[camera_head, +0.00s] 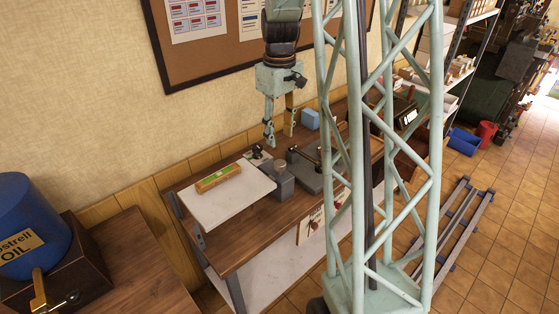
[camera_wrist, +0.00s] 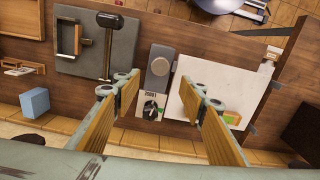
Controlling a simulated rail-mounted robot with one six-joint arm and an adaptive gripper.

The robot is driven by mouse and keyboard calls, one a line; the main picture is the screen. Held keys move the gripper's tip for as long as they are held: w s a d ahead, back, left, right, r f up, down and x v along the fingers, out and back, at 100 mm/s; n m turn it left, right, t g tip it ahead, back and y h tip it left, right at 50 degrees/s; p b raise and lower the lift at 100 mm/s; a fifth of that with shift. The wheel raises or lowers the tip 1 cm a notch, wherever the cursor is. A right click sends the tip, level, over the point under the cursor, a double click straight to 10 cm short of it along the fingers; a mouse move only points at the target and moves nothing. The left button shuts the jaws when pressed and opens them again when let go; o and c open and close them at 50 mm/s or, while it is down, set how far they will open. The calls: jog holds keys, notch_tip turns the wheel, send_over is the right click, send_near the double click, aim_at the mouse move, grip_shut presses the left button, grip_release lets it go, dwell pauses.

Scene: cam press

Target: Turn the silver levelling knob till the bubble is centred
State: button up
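A white plate (camera_head: 235,201) lies on the bench with a wooden spirit level (camera_head: 218,179) on it. The level's vial is green; the bubble is too small to make out. In the wrist view the plate (camera_wrist: 225,82) is partly hidden by a finger. A small panel (camera_wrist: 151,99) beside it bears a round dial-like knob (camera_wrist: 150,109), dark with a pale part. A grey block with a rounded grey top (camera_wrist: 158,66) stands beyond the panel. I cannot tell for sure which is the silver knob. My gripper (camera_head: 279,139) is open and empty above the panel, which shows between its fingers.
A dark grey base plate with a black-headed lever (camera_wrist: 106,45) stands left of the panel in the wrist view. A blue block (camera_wrist: 35,103) lies further left. A corkboard (camera_head: 210,50) hangs on the wall behind my arm.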

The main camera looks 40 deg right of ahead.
aim_at(279, 162)
jog(key=shift+f, duration=5.8)
jog(key=shift+c, duration=0.5)
jog(key=c, duration=0.7)
